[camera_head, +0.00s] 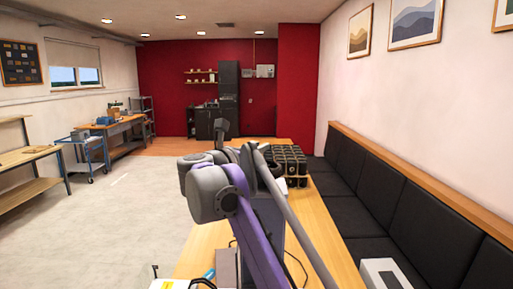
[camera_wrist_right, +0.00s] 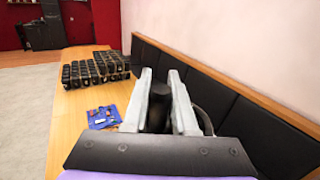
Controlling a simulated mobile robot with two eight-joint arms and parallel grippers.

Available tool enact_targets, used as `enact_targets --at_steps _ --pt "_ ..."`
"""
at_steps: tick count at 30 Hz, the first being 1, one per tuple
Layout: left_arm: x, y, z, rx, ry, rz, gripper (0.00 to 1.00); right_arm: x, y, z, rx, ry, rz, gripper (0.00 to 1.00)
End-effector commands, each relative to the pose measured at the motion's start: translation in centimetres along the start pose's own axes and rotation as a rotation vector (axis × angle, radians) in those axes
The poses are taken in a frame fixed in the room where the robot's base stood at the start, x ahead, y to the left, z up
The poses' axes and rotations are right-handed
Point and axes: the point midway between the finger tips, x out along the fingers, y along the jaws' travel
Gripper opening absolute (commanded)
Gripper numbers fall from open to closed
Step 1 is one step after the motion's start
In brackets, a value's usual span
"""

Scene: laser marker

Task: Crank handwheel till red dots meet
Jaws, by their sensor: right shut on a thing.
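In the right wrist view my right gripper (camera_wrist_right: 161,76) has its two pale fingers closed around a dark, upright cylindrical grip (camera_wrist_right: 157,110), which looks like the crank handle. A dark curved rim (camera_wrist_right: 204,121), probably part of the handwheel, shows just right of the fingers. In the head view my purple and grey right arm stands over the wooden table and covers most of the marker. The fingertips are hard to make out there. No red dots can be seen in either view. My left gripper is not in view.
Rows of black cylinders (camera_head: 290,163) stand farther back on the wooden table (camera_head: 325,235). A black padded bench (camera_head: 385,215) runs along the right. The floor at left is open.

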Motion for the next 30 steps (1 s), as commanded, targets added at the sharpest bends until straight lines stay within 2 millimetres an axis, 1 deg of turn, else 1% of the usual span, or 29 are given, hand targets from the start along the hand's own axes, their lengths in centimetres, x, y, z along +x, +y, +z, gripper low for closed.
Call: enact_targets --at_steps 12,30 --pt "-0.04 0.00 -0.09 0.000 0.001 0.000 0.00 0.14 -0.04 -0.03 0.000 0.000 -0.065 0.00" --pt "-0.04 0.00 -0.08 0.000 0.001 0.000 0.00 0.17 -0.12 -0.07 0.001 0.001 -0.077 0.00"
